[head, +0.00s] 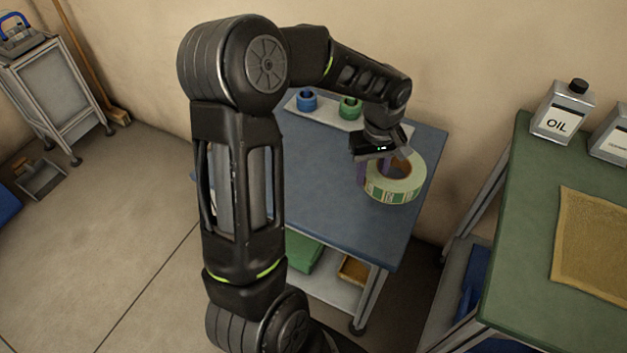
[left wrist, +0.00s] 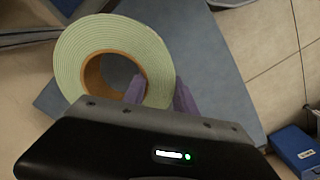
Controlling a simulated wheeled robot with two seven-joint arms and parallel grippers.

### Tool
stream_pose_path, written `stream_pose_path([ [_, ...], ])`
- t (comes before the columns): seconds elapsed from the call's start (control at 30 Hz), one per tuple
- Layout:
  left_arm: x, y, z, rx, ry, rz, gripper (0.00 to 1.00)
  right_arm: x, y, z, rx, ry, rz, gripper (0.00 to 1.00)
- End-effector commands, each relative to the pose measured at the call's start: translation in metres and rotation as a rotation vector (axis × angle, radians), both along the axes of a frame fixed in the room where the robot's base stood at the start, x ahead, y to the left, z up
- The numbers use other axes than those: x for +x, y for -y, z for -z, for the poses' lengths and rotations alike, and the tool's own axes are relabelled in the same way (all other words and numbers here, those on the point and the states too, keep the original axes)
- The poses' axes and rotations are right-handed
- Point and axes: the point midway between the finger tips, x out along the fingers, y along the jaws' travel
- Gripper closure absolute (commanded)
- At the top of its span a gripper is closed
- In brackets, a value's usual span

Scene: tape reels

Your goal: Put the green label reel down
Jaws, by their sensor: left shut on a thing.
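The green label reel (head: 397,187) is a pale green roll with a brown core, at the right side of the blue table (head: 320,185) in the head view. My left gripper (head: 376,168) is shut on its ring wall, one purple finger inside the core and one outside. In the left wrist view the reel (left wrist: 72,60) shows face on, with the left gripper's fingers (left wrist: 160,95) across its wall. I cannot tell whether the reel touches the tabletop. My right gripper is in neither view.
A pale board (head: 330,114) at the table's back holds a blue reel (head: 307,101) and a green reel (head: 350,107). The tabletop in front is clear. A green table (head: 545,300) with an oil can (head: 562,112) stands at right.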

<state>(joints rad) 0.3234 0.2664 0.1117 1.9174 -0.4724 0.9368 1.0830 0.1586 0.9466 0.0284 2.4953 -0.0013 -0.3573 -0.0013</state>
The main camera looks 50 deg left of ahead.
Motion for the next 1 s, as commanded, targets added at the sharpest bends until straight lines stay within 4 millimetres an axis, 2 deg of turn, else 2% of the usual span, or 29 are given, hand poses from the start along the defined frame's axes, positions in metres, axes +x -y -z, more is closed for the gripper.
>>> stream_pose_path([
  [0.03,-0.008,-0.018,0.001,0.002,0.010,-0.139,1.00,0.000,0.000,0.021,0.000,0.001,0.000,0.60],
  [0.1,-0.020,-0.033,-0.008,0.000,0.009,-0.299,1.00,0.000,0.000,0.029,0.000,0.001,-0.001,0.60],
  [0.2,-0.032,-0.045,-0.019,-0.002,0.007,-0.443,1.00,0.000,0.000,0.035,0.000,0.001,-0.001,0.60],
  [0.3,-0.036,-0.048,-0.024,-0.004,0.005,-0.497,1.00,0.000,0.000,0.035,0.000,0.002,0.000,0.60],
  [0.57,-0.036,-0.048,-0.024,-0.004,0.004,-0.497,1.00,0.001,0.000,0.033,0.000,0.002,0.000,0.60],
  [0.67,-0.036,-0.048,-0.018,-0.004,0.001,-0.495,1.00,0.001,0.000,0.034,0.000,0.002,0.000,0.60],
  [1.0,-0.036,-0.048,0.034,-0.005,0.001,-0.494,1.00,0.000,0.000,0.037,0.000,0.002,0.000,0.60],
])
